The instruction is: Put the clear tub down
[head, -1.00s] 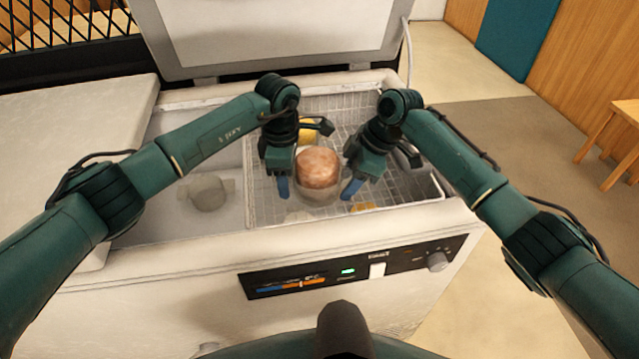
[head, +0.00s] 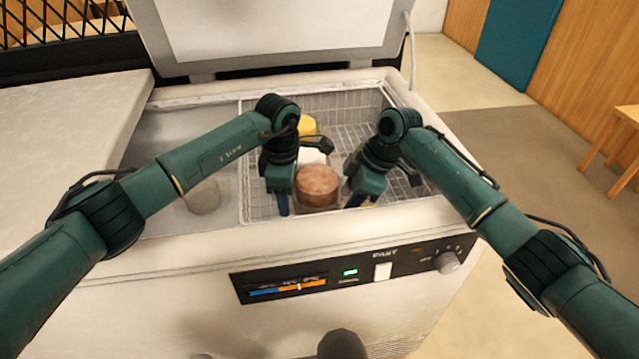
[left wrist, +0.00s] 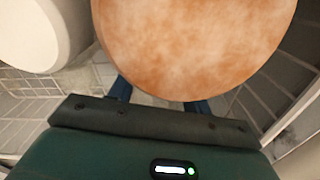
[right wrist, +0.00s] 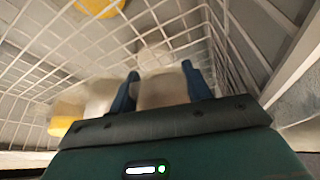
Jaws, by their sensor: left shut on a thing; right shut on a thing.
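The clear tub (head: 318,186) has a round mottled brown top and sits low inside the wire basket (head: 405,200) of the open chest freezer. My left gripper (head: 282,203) is at its left side and my right gripper (head: 354,199) at its right, both pointing down and shut on it. In the left wrist view the brown top (left wrist: 195,45) fills the upper middle, close over the fingers (left wrist: 160,98). In the right wrist view a pale, blurred surface (right wrist: 162,92) shows between the fingers. The tub's underside is hidden.
A yellow item (head: 307,125) and a white tub (head: 312,156) stand behind the clear tub in the basket. A pale round item (head: 202,196) lies in the compartment to the left. The freezer's front rim (head: 330,226) runs close in front of the grippers.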

